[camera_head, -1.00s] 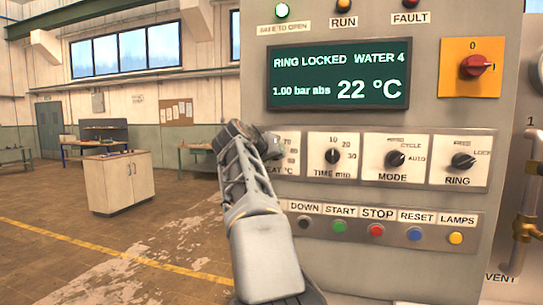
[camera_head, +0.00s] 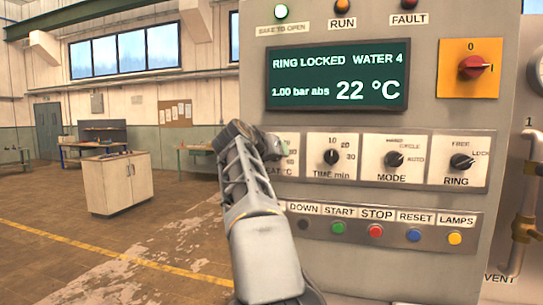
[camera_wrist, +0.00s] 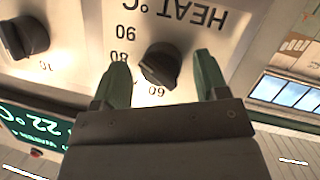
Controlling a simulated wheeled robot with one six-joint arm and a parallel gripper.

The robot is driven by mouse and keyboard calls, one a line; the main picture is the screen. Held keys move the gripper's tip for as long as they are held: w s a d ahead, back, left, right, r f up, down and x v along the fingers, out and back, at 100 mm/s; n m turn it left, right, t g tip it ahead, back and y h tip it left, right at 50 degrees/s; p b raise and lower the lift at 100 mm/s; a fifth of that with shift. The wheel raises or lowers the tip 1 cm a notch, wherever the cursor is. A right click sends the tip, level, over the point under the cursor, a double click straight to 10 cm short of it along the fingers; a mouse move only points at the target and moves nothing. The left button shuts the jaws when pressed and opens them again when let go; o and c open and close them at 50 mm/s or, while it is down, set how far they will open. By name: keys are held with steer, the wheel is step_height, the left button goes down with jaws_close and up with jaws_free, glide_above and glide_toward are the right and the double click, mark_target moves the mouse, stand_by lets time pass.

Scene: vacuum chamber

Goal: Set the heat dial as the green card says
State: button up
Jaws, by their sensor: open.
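The heat dial (camera_wrist: 161,64) is a black knob on a white plate, upside down in the wrist view, with the marks 60, 80 and 90 readable around it. My gripper (camera_wrist: 162,72) is open, its two green fingers on either side of the knob; I cannot tell whether they touch it. In the head view my gripper (camera_head: 268,146) is at the heat plate (camera_head: 290,152), and my arm hides the dial and most of its plate. I see no green card in either view.
The time dial (camera_head: 332,157), mode dial (camera_head: 394,159) and ring dial (camera_head: 461,161) sit to the right on the same panel. A row of push buttons (camera_head: 375,230) lies below. The screen (camera_head: 338,78) reads ring locked, water 4, 1.00 bar abs, 22 °C.

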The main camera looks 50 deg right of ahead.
steer(key=b+v, duration=0.1)
steer(key=v, duration=1.2)
steer(key=shift+a+r, duration=0.2)
steer(key=shift+a, duration=0.15)
